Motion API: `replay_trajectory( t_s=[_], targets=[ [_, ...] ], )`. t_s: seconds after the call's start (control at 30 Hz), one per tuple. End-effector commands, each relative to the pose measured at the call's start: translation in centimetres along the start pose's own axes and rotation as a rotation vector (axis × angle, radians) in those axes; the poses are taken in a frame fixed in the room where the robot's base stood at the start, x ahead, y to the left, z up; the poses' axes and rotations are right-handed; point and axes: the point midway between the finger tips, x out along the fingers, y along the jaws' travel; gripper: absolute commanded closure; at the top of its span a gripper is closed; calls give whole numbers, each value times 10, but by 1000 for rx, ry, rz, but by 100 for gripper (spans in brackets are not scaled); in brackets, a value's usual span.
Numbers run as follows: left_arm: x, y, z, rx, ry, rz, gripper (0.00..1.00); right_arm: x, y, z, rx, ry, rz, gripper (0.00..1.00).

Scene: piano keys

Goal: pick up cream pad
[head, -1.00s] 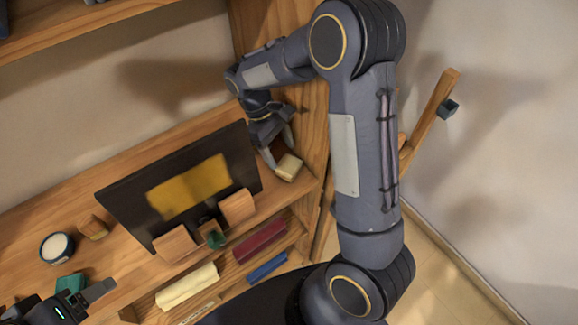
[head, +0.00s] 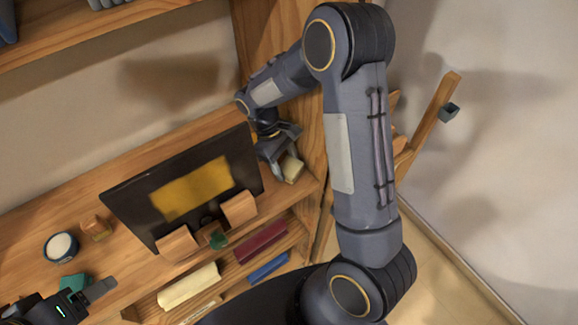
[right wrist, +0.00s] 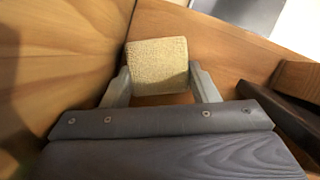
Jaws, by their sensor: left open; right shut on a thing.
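The cream pad (head: 292,169) is a small block at the right end of the wooden shelf, beside the upright side panel. It also shows in the right wrist view (right wrist: 158,64), between the two grey fingers. My right gripper (head: 281,166) is shut on the pad, with a finger on each side of it. In the right wrist view the right gripper (right wrist: 160,84) points at the wood surface beyond. I cannot tell whether the pad is lifted off the shelf. My left gripper (head: 92,293) is open and empty at the lower left, partly cut off by the picture edge.
A dark board with a yellow patch (head: 192,188) stands left of my right gripper, with wooden blocks (head: 239,207) at its front. A white-topped round dish (head: 61,246) and a teal block (head: 75,283) lie at left. Folded cloths (head: 188,286) lie on the lower shelf.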

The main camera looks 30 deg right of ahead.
Motion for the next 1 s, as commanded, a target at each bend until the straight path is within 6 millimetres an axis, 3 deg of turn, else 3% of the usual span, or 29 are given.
replay_trajectory(
  t_s=[0.27,0.43,1.0],
  targets=[
    [3,-1,2,0,0,0,29,-12,0,4,0,3,1,72],
    [8,-4,4,0,0,0,29,-34,0,13,-1,6,2,72],
    [28,-13,14,0,0,0,29,11,-63,114,-2,3,0,72]
  ],
)
